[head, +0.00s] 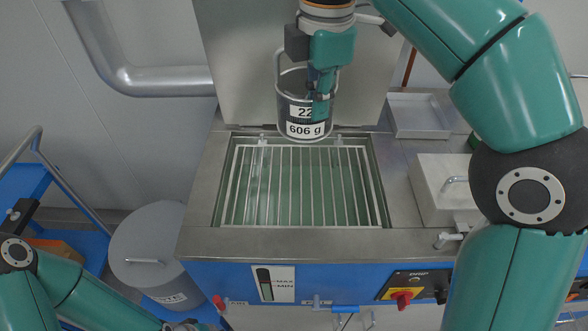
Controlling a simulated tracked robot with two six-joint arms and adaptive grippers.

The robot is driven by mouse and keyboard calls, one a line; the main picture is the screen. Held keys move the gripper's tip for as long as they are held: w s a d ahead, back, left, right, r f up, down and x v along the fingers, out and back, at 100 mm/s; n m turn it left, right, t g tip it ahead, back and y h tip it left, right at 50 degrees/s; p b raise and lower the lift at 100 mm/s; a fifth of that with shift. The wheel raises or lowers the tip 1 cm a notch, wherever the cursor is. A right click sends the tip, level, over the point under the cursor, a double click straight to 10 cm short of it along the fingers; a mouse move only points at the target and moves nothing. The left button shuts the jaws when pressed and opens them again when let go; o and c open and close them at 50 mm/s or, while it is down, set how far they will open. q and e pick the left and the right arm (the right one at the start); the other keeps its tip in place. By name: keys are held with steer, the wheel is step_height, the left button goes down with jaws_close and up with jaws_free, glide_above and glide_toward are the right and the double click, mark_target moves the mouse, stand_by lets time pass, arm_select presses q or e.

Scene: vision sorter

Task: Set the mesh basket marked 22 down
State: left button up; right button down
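The mesh basket marked 22 (293,122) hangs upright in the head view, above the far side of the tank. It is a round grey basket with a hoop handle and a white label reading 22 and 606 g. My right gripper (321,108) comes down from above over its right side and appears shut on it; the fingers overlap the basket, so the exact grip point is hidden. Below and nearer is the tank's rack of parallel bars (298,187), with greenish liquid under it and no basket standing on it. My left gripper is not in view; only arm links show at bottom left.
The steel tank rim (290,242) surrounds the rack, with a raised lid (235,60) behind. A white tray (418,115) and a lidded box (440,190) stand at right. A grey lidded bin (150,240) and blue cart (25,185) are at left.

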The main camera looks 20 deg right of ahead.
mark_target(314, 140)
steer(key=shift+w+a+f+b, duration=0.1)
steer(key=shift+f+b, duration=1.55)
steer(key=shift+f, duration=3.25)
steer(key=shift+w+a+f+b, duration=0.1)
steer(key=shift+f+b, duration=1.5)
steer(key=shift+f, duration=3.3)
steer(key=c, duration=1.3)
jaws_free()
steer(key=shift+s+f, duration=0.1)
steer(key=shift+f, duration=0.05)
step_height(314, 140, up, 12)
steer(key=p, duration=0.3)
steer(key=shift+s, duration=0.15)
